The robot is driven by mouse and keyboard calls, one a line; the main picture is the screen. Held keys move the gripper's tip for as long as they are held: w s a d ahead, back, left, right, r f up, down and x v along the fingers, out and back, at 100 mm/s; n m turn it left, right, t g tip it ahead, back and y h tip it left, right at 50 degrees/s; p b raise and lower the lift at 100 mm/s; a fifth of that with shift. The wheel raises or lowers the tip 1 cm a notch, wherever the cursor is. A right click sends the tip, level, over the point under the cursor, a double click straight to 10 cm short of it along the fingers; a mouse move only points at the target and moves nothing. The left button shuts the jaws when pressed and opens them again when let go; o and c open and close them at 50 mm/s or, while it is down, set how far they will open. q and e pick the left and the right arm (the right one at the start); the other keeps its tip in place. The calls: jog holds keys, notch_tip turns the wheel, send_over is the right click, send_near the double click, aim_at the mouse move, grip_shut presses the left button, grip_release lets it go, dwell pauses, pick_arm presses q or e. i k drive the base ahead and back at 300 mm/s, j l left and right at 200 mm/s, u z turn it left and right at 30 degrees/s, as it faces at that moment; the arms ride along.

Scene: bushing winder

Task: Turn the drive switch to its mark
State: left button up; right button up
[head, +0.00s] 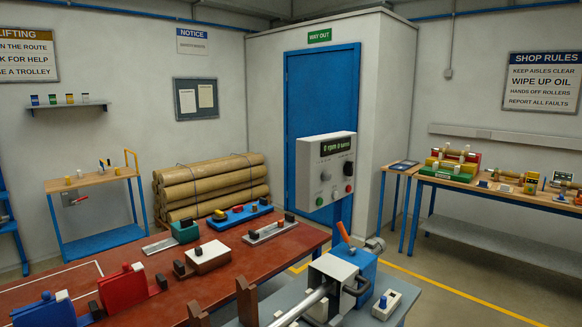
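A white control panel (311,172) on a blue post stands near the middle, in front of the blue door. Its dark display (339,146) shows green text that seems to read 0 rpm. Neither of my grippers is in view.
A winder with a blue headstock (366,259), orange handle and steel shaft stands at the front. A small white box with a blue knob (384,302) lies beside it. A red-topped bench (180,300) fills the left front. Floor at right is clear.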

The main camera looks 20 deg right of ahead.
aim_at(348, 169)
jog(key=l+u, duration=0.9)
jog(key=k+l+u, duration=0.15)
jog(key=l, duration=0.2)
jog(key=l+u, duration=0.15)
jog(key=l, duration=0.25)
jog(key=k+l+u, duration=0.15)
jog(key=l, duration=0.15)
jog(key=k+l, duration=0.1)
jog(key=l, duration=0.25)
jog(key=k+l+u, duration=0.1)
jog(key=l, duration=0.25)
jog(key=k+l, duration=0.15)
jog(key=l, duration=0.2)
